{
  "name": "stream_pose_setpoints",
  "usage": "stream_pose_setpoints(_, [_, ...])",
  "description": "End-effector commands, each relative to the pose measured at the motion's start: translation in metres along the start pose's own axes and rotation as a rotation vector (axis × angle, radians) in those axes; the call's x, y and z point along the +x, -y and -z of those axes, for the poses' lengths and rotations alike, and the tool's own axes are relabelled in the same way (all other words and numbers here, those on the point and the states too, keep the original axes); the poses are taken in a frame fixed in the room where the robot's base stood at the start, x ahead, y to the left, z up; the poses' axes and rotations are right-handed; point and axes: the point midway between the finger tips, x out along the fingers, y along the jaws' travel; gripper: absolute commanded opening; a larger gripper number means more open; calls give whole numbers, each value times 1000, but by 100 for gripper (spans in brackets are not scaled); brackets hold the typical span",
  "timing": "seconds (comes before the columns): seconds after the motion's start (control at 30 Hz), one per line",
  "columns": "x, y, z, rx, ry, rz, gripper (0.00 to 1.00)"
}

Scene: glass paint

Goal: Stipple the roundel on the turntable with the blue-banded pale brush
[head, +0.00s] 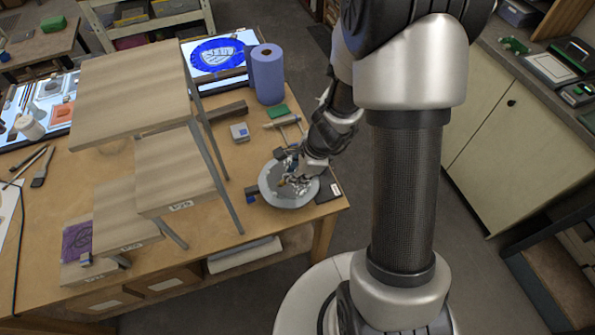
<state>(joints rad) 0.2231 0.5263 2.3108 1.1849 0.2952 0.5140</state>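The turntable (290,203) is a round grey disc near the front right corner of the wooden table. My gripper (297,180) is low over it, pointing down, and covers much of its middle. A roundel cannot be made out clearly on the disc. A small yellowish spot shows by the fingertips, too small to identify. The blue-banded pale brush cannot be picked out for certain. The fingers are too small and cluttered to show whether they are open or shut on something.
A raised wooden stand (130,95) with stepped shelves rises just left of the turntable. A blue paper roll (267,75), a green block (278,111) and a small white box (239,132) stand behind it. A dark flat item (328,191) lies at its right.

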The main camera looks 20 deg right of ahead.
Motion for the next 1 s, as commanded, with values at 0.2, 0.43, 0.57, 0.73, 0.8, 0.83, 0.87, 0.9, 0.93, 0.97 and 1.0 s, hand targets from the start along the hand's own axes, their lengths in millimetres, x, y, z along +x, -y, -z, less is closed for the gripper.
stream_pose_setpoints(0.2, [9,-1,3,0,0,1,0])
stream_pose_setpoints(0.43, [8,-1,2,0,0,1,0])
stream_pose_setpoints(0.57, [8,-1,2,0,0,0,0])
stream_pose_setpoints(0.73, [10,-2,3,0,0,1,0])
stream_pose_setpoints(0.8, [11,-2,3,0,0,0,0])
stream_pose_setpoints(0.83, [11,-2,3,0,0,0,0])
stream_pose_setpoints(0.87, [12,-2,4,0,0,0,0])
stream_pose_setpoints(0.9, [12,-2,4,-1,0,0,0])
stream_pose_setpoints(0.93, [12,-2,4,-1,0,0,0])
stream_pose_setpoints(0.97, [13,-2,4,0,0,0,0])
stream_pose_setpoints(1.0, [13,-2,4,0,0,0,0])
